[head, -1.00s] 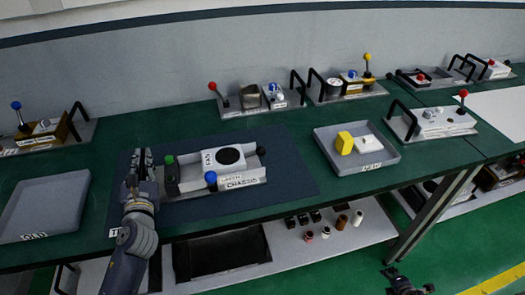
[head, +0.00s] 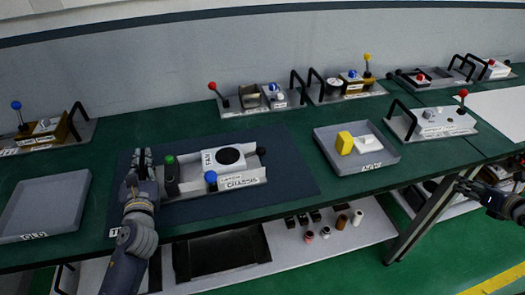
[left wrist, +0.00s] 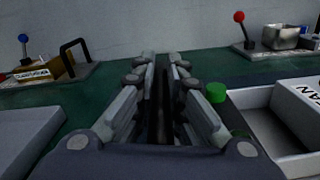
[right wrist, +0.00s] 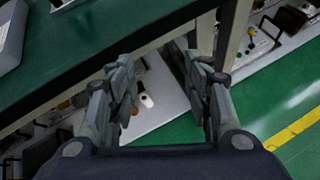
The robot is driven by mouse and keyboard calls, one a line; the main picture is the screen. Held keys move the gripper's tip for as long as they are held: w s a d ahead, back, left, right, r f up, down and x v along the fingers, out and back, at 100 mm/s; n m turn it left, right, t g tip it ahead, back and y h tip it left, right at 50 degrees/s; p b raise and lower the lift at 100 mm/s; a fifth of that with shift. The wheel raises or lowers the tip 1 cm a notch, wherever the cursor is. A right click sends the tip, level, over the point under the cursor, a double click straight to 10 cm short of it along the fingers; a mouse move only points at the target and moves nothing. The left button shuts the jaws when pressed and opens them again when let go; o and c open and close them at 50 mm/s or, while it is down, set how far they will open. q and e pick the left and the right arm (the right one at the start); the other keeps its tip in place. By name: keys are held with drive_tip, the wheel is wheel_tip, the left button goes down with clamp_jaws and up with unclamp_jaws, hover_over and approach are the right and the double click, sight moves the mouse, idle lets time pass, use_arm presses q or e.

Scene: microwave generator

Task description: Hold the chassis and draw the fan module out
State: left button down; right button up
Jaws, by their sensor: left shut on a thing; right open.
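The pale chassis (head: 243,181) lies on a dark mat on the bench, with a blue knob and a latch label at its front. The white fan module (head: 224,158), with a round black opening, sits in it; its FAN-marked corner (left wrist: 303,98) shows in the left wrist view. My left gripper (head: 142,160) is at the chassis's left end, shut on a dark upright bar (left wrist: 162,105), apparently the chassis handle; the fingers partly hide it. A green-topped post (head: 170,172) stands just right of it. My right gripper (head: 466,188) is open and empty, off the bench's front edge.
An empty grey tray (head: 22,236) is at the left. Another grey tray (head: 386,165) at the right holds a yellow block (head: 344,143) and a white block (head: 368,144). Several fixtures with knobs and black handles line the back. A lower shelf (head: 285,246) holds small parts.

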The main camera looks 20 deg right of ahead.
drive_tip(key=w+a+r+m+t+h, duration=0.3)
drive_tip(key=w+r+m+t+h, duration=0.3)
drive_tip(key=w+r+m, duration=1.35)
drive_tip(key=w+a+r+m+g+y, duration=0.1)
drive_tip(key=w+a+m+y, duration=0.2)
drive_tip(key=w+a+m, duration=0.65)
drive_tip(key=w+a+m+g+y, duration=0.1)
drive_tip(key=w+a+m+y, duration=0.35)
drive_tip(key=a+m, duration=0.8)
drive_tip(key=m+y, duration=1.2)
drive_tip(key=m, duration=1.7)
approach(263, 152)
drive_tip(key=shift+s+d+f, duration=0.25)
drive_tip(key=shift+d, duration=0.3)
drive_tip(key=shift+w+a+f, duration=0.1)
drive_tip(key=shift+a, duration=0.05)
drive_tip(key=x, duration=1.1)
drive_tip(key=shift+w, duration=0.25)
